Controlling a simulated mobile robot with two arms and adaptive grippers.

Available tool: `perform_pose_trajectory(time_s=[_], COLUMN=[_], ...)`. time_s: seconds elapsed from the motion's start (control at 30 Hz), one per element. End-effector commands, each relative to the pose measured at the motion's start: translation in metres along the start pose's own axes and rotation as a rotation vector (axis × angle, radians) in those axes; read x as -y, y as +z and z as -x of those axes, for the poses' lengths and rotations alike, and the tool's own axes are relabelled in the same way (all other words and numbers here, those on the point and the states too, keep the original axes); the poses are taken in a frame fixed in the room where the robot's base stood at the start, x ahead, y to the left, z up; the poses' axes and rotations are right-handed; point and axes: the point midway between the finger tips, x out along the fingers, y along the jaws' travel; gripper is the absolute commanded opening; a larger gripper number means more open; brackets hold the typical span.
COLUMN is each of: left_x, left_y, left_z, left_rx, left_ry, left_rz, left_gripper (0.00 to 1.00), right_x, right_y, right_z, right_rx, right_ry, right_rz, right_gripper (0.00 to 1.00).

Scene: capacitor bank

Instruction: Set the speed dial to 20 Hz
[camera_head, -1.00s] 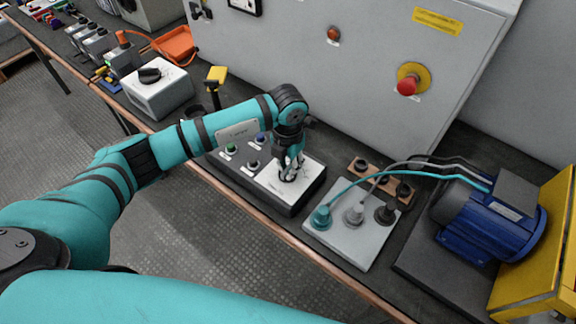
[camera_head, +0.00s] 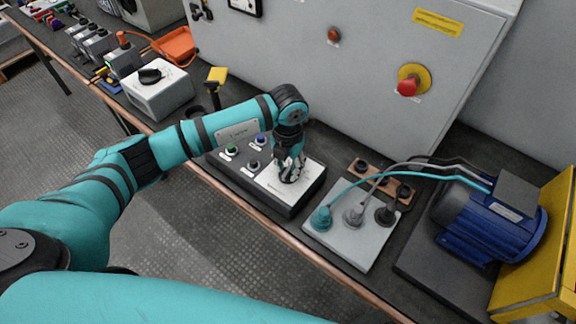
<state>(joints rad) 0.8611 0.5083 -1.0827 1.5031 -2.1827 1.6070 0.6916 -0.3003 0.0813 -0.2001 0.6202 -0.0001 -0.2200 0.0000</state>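The control box (camera_head: 284,203) with a white dial plate (camera_head: 304,187) sits on the bench near the middle of the view. My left gripper (camera_head: 290,176) points down over the white plate, with its fingertips around the place of the speed dial. The fingers and wrist hide the dial, so its pointer and scale cannot be read. Whether the fingers touch the dial is too small to tell. A green button (camera_head: 231,149), a blue button (camera_head: 261,138) and a black knob (camera_head: 253,164) are on the box's left part. My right gripper is not in view.
A grey cabinet (camera_head: 300,70) with a red emergency stop (camera_head: 407,87) stands behind. To the right are a plate with cable plugs (camera_head: 352,245) and a blue motor (camera_head: 480,225). A white box with a black knob (camera_head: 160,93) stands left. The bench's front edge (camera_head: 330,267) runs close by.

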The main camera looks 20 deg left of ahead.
Motion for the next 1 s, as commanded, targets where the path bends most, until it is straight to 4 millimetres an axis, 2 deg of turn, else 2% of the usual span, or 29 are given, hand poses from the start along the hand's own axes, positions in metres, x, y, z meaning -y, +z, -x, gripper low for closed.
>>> perform_pose_trajectory(time_s=[0.23, 0.37, 0.47, 0.8, 1.0], left_x=[0.000, 0.000, 0.000, 0.000, 0.000], left_y=[-0.001, 0.000, 0.001, 0.001, 0.000], left_z=[-0.001, 0.005, 0.019, 0.090, 0.114], left_rx=[-0.001, 0.000, 0.004, 0.003, 0.000], left_ry=[0.000, 0.000, -0.001, 0.000, 0.000], left_rz=[-0.001, -0.001, -0.002, -0.001, -0.001], left_gripper=[0.35, 0.35, 0.35, 0.35, 0.35], right_x=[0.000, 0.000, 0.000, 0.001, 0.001], right_y=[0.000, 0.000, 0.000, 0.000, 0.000], right_z=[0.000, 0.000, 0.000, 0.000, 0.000], right_rx=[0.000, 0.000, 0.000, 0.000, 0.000], right_ry=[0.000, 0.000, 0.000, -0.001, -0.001], right_rz=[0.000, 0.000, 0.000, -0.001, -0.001], right_gripper=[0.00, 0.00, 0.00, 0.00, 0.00])
